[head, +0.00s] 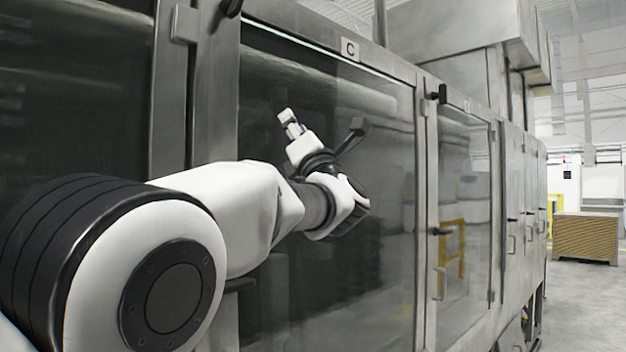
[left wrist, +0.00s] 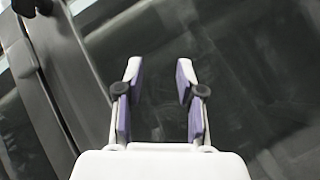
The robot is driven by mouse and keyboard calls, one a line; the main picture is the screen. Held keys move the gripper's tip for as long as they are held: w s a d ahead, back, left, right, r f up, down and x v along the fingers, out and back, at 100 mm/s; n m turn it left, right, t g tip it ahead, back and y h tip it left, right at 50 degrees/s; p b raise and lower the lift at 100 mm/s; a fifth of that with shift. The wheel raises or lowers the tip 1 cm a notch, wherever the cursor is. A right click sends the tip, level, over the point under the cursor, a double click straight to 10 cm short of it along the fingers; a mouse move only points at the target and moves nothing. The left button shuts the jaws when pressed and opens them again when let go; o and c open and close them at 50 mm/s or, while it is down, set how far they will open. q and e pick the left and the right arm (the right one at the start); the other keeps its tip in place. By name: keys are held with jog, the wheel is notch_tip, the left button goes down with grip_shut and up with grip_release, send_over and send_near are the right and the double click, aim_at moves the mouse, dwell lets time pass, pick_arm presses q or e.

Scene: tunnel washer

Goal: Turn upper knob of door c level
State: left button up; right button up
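Door c (head: 349,200) is a dark glass door in a steel frame, with a "C" label (head: 349,49) at its top edge. A black knob (head: 232,7) sits at the top left of its frame, partly cut off by the picture's top edge. A dark knob also shows in the left wrist view (left wrist: 43,6), cut off at the upper left corner. My left gripper (head: 287,116) is in front of the door's glass, right of and below the knob, and apart from it. In the left wrist view its two fingers (left wrist: 158,72) stand apart with nothing between them. My right gripper is out of view.
Door D (head: 466,205) stands farther right, with an upper black knob (head: 438,95), a lower knob (head: 441,231) and a handle (head: 440,283). A brown crate-like block (head: 586,238) stands far right. The floor (head: 588,305) before it looks clear.

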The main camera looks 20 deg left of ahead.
pick_arm(q)
jog(key=w+f+m+t+h, duration=0.1)
jog(key=w+f+m+h, duration=0.2)
jog(key=f, duration=0.6)
jog(key=shift+w+d+m+t, duration=0.3)
jog(key=shift+w+m, duration=0.5)
jog(key=shift+m, duration=0.3)
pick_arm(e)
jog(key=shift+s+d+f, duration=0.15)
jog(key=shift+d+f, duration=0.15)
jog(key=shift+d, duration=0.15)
